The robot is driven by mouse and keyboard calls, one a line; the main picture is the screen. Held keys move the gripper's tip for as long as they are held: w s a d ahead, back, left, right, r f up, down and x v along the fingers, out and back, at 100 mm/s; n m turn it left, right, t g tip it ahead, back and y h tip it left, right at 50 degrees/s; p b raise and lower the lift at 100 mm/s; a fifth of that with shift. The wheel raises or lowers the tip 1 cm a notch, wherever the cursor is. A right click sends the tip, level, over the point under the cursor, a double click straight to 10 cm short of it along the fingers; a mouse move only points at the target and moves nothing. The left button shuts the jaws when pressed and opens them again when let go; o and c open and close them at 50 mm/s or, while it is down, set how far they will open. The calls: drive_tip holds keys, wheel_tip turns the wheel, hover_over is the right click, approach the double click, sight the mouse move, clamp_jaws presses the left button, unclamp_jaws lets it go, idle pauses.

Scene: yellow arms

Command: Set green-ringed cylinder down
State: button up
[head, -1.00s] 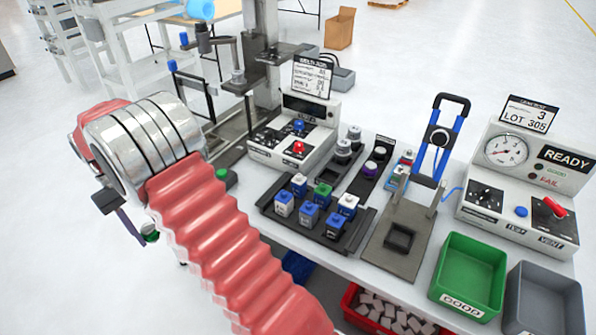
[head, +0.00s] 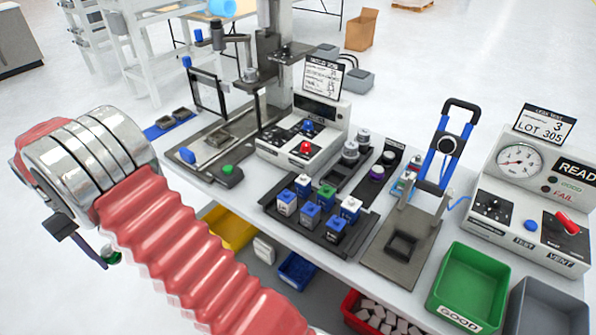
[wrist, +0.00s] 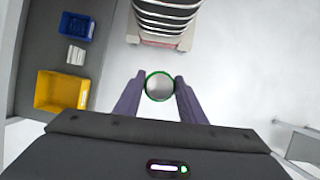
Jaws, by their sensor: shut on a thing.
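The green-ringed cylinder (wrist: 159,87) shows end-on in the wrist view, a grey disc inside a green ring. My gripper (wrist: 160,90) is shut on it, with one purple finger on each side. In the head view my gripper (head: 98,252) hangs at the lower left, beside the bench's left end and apart from it. A bit of the held cylinder (head: 112,256) shows there as a small green and grey shape; most of it is hidden.
The bench holds a black rack (head: 318,219) of several blue, white and green-topped blocks, a welding control box (head: 302,143), a green GOOD bin (head: 468,287), a grey bin (head: 548,312) and a gauge box (head: 530,205). A yellow bin (head: 228,228) and blue bin (head: 297,270) sit below.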

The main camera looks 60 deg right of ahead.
drive_tip(key=s+d+r+m+y, duration=0.15)
drive_tip(key=s+d, duration=0.25)
drive_tip(key=d, duration=0.7)
drive_tip(key=s+d+r+m, duration=0.1)
drive_tip(key=s+d+r, duration=0.3)
drive_tip(key=d, duration=0.8)
drive_tip(key=s+d+r+m, duration=0.15)
drive_tip(key=s+d, duration=0.35)
drive_tip(key=d, duration=0.6)
drive_tip(key=shift+n+h, duration=0.25)
drive_tip(key=shift+n, duration=0.25)
drive_tip(key=s+d, duration=0.4)
drive_tip(key=s, duration=0.1)
drive_tip(key=s+d+r, duration=0.1)
drive_tip(key=s+d, duration=0.3)
drive_tip(key=s, duration=0.1)
drive_tip(key=s+d, duration=0.4)
drive_tip(key=s, duration=0.1)
drive_tip(key=shift+s+d+r, duration=0.15)
drive_tip(key=shift+s, duration=0.25)
drive_tip(key=s+d+n+h, duration=0.2)
drive_tip(key=s+d+n, duration=0.1)
drive_tip(key=s+n, duration=0.2)
drive_tip(key=s+d+n+h, duration=0.2)
drive_tip(key=s+d+n, duration=0.2)
drive_tip(key=s, duration=0.6)
drive_tip(key=shift+s+d+r+n+t, duration=0.3)
drive_tip(key=shift+r+n+t, duration=0.15)
drive_tip(key=shift+n, duration=0.55)
drive_tip(key=shift+f, duration=0.15)
